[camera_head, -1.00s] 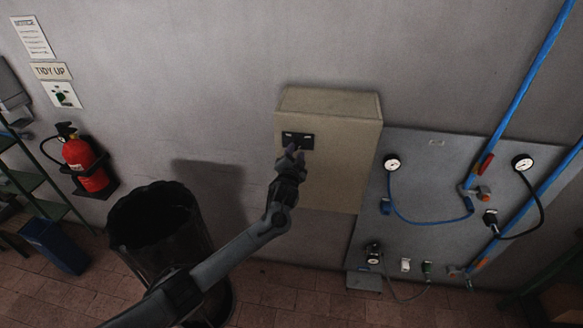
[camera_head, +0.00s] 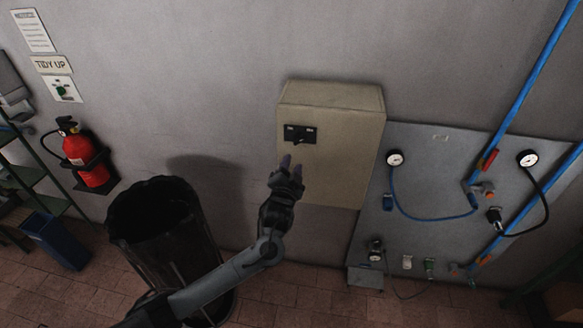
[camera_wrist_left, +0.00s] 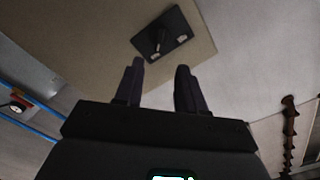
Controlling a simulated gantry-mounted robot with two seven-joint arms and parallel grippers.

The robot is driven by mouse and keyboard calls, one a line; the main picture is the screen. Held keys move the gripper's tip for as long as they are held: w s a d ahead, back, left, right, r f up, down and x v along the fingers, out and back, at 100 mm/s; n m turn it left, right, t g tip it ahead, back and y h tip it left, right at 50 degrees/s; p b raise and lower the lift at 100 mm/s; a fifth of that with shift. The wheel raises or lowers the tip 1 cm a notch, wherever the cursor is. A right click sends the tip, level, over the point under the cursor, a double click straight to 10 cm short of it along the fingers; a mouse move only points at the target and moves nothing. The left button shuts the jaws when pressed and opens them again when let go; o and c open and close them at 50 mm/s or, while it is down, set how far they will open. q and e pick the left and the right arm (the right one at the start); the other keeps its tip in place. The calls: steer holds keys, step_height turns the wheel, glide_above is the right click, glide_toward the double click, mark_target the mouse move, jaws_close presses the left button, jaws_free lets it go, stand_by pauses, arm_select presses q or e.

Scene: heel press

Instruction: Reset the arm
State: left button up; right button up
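My left gripper (camera_head: 291,166) is in front of the lower left part of a beige wall box (camera_head: 345,150). Its two fingers stand apart with nothing between them, as the left wrist view (camera_wrist_left: 160,80) also shows. The box carries a black switch plate (camera_head: 314,134) with a small lever, above the fingertips and clear of them. In the left wrist view the plate (camera_wrist_left: 176,28) lies beyond the fingertips. My right gripper is in neither view.
A black bin (camera_head: 160,235) stands below and left of my arm. A grey panel (camera_head: 440,170) with gauges, hoses and blue pipes is right of the box. A red fire extinguisher (camera_head: 82,158) hangs at the left. The wall between is bare.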

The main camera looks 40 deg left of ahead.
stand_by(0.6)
arm_select(q)
steer(key=s+d+f+g+h+p, duration=0.2)
steer(key=s+d+f, duration=0.3)
steer(key=s+f, duration=0.35)
steer(key=s+d+f+g+h+p, duration=0.15)
steer(key=s+d+f, duration=0.25)
steer(key=s+f, duration=0.5)
steer(key=s+d+r+g+h, duration=0.1)
steer(key=s+d+g, duration=0.1)
steer(key=s, duration=0.4)
steer(key=s+d+r+g+h+p, duration=0.1)
steer(key=s+d+r+g+h, duration=0.1)
steer(key=s+d, duration=0.3)
steer(key=s+d+r+n+g+h, duration=0.1)
steer(key=s+d+g, duration=0.3)
steer(key=s, duration=0.5)
steer(key=shift+r+h, duration=0.2)
steer(key=shift+h, duration=0.55)
steer(key=shift+s+g, duration=0.1)
steer(key=shift+g, duration=0.15)
